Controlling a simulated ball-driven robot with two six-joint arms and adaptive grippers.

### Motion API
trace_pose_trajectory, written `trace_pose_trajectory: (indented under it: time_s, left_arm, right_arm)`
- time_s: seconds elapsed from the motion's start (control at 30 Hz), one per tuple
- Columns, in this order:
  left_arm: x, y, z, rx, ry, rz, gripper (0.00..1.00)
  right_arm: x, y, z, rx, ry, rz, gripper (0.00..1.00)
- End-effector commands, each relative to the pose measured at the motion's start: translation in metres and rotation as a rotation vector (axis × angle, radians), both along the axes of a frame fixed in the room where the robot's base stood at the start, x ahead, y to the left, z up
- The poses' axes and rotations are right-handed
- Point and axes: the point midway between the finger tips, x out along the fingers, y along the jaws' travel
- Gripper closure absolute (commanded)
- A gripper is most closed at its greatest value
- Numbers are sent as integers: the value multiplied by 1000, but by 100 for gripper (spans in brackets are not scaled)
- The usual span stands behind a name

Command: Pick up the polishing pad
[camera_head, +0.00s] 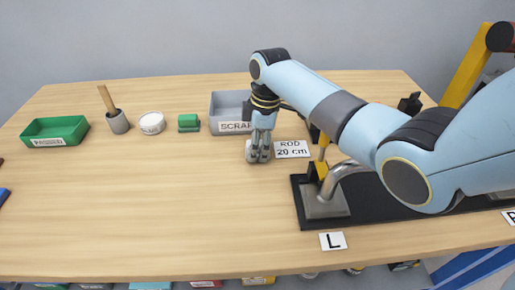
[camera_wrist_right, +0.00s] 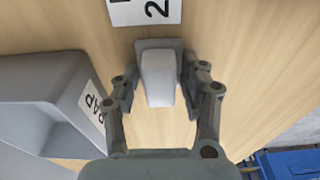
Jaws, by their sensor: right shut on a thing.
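The polishing pad looks like a white block on a wider grey base. In the right wrist view the pad (camera_wrist_right: 160,78) stands between the two fingers of my right gripper (camera_wrist_right: 161,88), which is shut on its sides. In the head view my right gripper (camera_head: 259,156) points down at the tabletop, just left of the "ROD 20 cm" label. There the fingers mostly hide the pad, and I cannot tell whether it touches the table. My left gripper is not in view.
A grey scrap bin (camera_head: 229,104) stands right behind my right gripper. A green block (camera_head: 189,120), a white round tub (camera_head: 152,123), a grey cup with a wooden stick (camera_head: 118,123) and a green tray (camera_head: 56,131) line the back. A black fixture (camera_head: 325,208) lies right.

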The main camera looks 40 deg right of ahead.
Motion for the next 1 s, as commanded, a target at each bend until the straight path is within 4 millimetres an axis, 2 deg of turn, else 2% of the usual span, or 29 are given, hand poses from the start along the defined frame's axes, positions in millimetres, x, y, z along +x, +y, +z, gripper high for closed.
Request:
trace_pose_trajectory:
  time_s: [0.37,0.47,0.6,1.0]
  left_arm:
    - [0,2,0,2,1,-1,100]
    - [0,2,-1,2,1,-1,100]
    - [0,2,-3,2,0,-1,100]
    - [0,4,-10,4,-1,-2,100]
  right_arm:
    - [1,0,6,0,-2,0,89]
    - [1,-1,17,-1,-4,1,89]
    - [2,-1,43,-2,-6,0,89]
    - [-45,-80,93,-6,-1,0,89]
